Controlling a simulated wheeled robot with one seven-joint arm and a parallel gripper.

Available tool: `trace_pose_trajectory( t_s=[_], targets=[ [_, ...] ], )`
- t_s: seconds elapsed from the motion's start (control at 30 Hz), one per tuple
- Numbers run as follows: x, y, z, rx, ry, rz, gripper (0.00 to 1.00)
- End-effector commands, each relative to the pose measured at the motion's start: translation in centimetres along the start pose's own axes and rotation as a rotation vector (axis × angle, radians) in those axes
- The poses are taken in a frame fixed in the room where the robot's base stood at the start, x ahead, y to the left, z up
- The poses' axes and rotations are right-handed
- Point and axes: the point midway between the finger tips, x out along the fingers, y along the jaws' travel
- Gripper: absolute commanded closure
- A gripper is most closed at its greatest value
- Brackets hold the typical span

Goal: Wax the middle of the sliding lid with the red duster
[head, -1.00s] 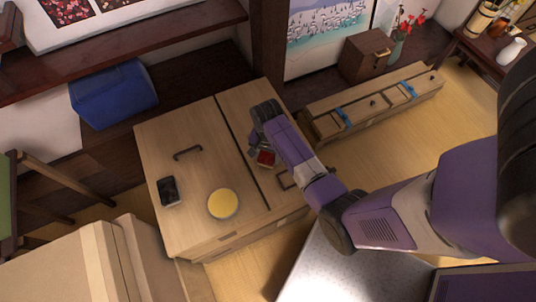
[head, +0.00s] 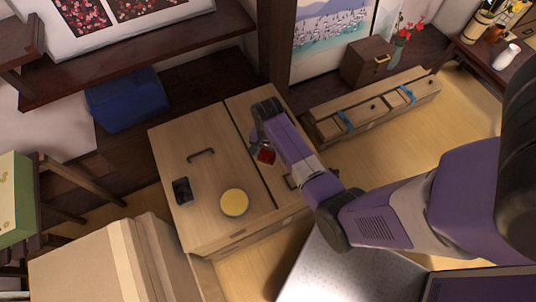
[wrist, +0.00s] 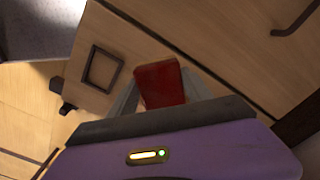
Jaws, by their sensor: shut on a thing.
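My gripper (head: 262,146) is shut on the red duster (head: 266,156), over the right part of a low wooden chest. The duster also shows in the wrist view (wrist: 160,82), sticking out between the fingers. I cannot tell whether it touches the wood. The chest top has a wide left panel (head: 215,180) with a dark bar handle, and a narrower right panel (head: 244,107) beyond a dark seam. A dark square frame pull (wrist: 102,68) lies on the right panel in the wrist view. Which panel is the sliding lid is unclear. My arm hides part of the right panel.
A yellow round thing (head: 234,202) and a small black box (head: 182,191) sit on the left panel. A long low wooden box with blue ties (head: 375,108) stands to the right. A blue bundle (head: 127,100) lies behind, left. Cardboard-coloured boxes (head: 90,265) stand front left.

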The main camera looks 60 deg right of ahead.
Motion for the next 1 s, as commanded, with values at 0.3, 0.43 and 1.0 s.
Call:
trace_pose_trajectory(
  t_s=[0.3,0.43,1.0],
  targets=[
    [-2.3,-0.1,-0.3,-0.002,0.000,0.001,0.75],
    [-2.2,-0.1,-0.4,-0.002,0.000,0.001,0.75],
    [-2.2,-0.1,-0.4,-0.002,0.000,0.001,0.75]
  ],
)
